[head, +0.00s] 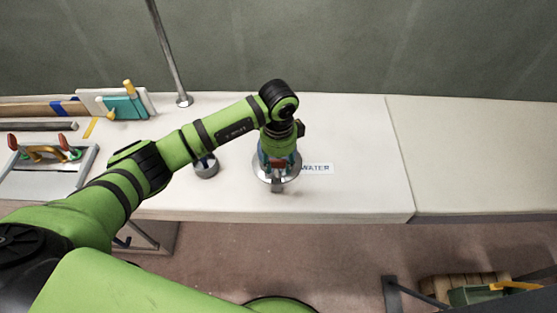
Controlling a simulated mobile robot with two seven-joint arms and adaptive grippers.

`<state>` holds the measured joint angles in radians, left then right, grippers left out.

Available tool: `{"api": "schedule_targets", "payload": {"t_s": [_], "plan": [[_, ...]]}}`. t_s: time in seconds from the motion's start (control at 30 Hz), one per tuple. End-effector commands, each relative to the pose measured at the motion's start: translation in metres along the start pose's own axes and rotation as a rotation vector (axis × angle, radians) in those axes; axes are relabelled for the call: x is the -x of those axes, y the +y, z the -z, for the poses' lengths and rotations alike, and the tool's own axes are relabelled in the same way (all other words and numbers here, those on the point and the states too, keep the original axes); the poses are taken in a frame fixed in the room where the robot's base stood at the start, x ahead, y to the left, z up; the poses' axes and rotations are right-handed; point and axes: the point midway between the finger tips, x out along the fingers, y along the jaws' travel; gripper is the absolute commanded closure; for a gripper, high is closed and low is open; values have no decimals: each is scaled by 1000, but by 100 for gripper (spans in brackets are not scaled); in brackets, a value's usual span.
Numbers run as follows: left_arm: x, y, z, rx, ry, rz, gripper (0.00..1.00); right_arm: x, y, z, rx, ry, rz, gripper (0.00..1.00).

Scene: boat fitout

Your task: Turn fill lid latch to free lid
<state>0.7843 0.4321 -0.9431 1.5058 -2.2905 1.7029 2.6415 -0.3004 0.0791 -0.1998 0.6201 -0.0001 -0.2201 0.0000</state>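The fill lid (261,175) is a round grey metal plate on the white deck, beside a white label reading WATER (318,168). My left gripper (277,164) points down right over the lid, and my arm and wrist cover its far side. A small reddish part shows at the gripper's fingertips, but I cannot tell if it is the latch. A grey tab sticks out at the lid's near edge. The fingers are too small and hidden to show whether they are open or shut. My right gripper is not in view.
A short grey cylinder (206,168) stands left of the lid, partly behind my arm. A metal pole (171,60) rises at the back. Tools and a teal block (126,106) lie at the left. The white deck (360,140) right of the label is clear.

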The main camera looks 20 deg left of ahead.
Motion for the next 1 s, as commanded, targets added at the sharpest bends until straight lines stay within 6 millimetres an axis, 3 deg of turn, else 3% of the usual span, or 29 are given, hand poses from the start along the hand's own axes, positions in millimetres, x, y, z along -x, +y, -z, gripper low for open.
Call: {"api": "schedule_targets", "payload": {"t_s": [0.13, 0.27, 0.7, 1.0], "plan": [[4, 0, 0, 0, 0, 0, 56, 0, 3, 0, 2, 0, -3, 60], [20, -1, 0, -1, 2, 2, 56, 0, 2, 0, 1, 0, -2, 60], [106, 0, 0, -1, 1, 3, 56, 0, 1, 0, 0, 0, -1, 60], [121, 0, 0, 0, 0, 0, 56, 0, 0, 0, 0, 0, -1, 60]]}}
